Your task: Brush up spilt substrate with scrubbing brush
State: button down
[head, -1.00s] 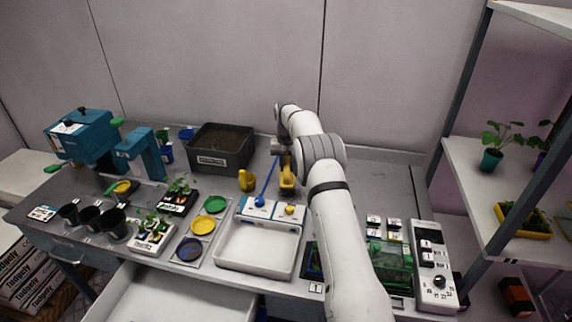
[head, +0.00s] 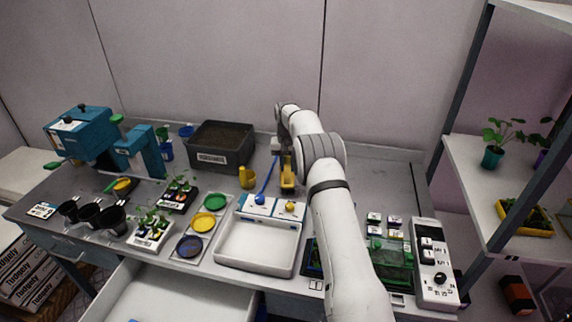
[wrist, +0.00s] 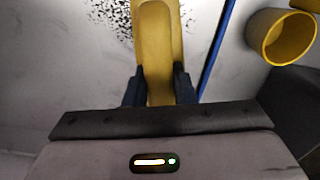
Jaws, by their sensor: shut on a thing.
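My gripper (wrist: 160,88) is shut on a yellow scrubbing brush (wrist: 157,45), with a dark finger on each side of its handle. In the head view the yellow brush (head: 287,172) is at the back middle of the bench, partly hidden by my arm. Dark spilt substrate (wrist: 113,14) lies as specks on the grey bench in the wrist view, left of the brush's far end, with a few specks to its right. The brush's underside is hidden, so I cannot tell whether the bristles touch the bench.
A blue rod (wrist: 218,48) lies close right of the brush, with a yellow cup (wrist: 281,37) beyond it. A black substrate bin (head: 222,160) stands behind. A white tray (head: 258,262) is in front. Bare bench (head: 375,180) lies right of my arm.

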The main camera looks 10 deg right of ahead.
jog(key=shift+f, duration=0.4)
jog(key=shift+s, duration=0.1)
